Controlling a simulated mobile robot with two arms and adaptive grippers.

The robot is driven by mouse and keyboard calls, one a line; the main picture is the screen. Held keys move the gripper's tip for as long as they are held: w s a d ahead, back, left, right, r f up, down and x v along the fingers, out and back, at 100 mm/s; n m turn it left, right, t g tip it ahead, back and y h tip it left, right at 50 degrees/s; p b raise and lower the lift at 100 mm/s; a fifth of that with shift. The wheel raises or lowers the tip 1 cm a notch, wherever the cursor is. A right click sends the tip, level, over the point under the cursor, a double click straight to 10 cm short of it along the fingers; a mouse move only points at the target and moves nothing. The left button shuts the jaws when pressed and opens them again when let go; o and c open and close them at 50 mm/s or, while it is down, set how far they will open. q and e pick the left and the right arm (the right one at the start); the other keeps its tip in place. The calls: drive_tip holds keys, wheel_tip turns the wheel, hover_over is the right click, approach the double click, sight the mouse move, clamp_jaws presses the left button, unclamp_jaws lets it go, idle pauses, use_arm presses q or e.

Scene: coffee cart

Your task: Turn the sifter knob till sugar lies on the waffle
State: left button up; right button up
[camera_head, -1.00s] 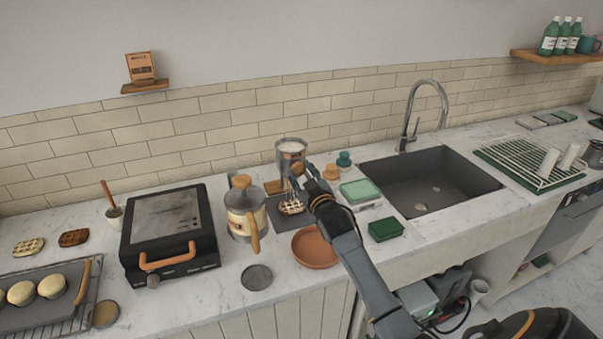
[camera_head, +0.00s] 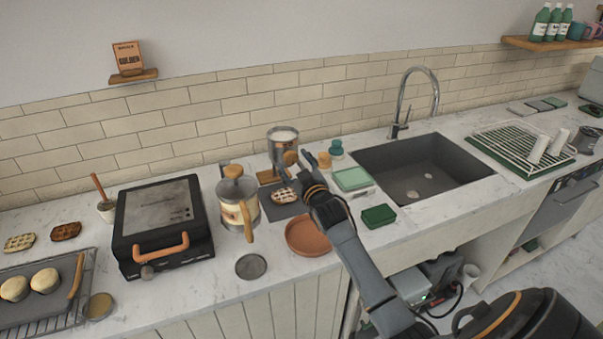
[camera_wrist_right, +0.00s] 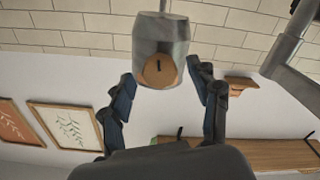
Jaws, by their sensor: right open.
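The sifter (camera_head: 283,136) is a grey metal canister with white inside its top, standing at the back of the counter. Its round wooden knob (camera_head: 291,158) faces me. My right gripper (camera_head: 292,163) is open, with one finger on each side of the knob. In the right wrist view the knob (camera_wrist_right: 158,72) shows between the spread fingers, with a visible gap on each side. The waffle (camera_head: 284,196) lies on a dark slab (camera_head: 276,212) below. It has pale patches, but I cannot tell whether they are sugar. My left gripper is out of view.
A French press (camera_head: 238,203) stands left of the slab, beside the black waffle iron (camera_head: 164,243). A terracotta dish (camera_head: 311,237) sits in front. Right of the gripper are a pale green container (camera_head: 352,180), a dark green block (camera_head: 378,216) and the sink (camera_head: 420,172).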

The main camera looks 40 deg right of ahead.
drive_tip(key=v, duration=1.1)
drive_tip(key=shift+s, duration=0.2)
drive_tip(key=shift+a, duration=0.1)
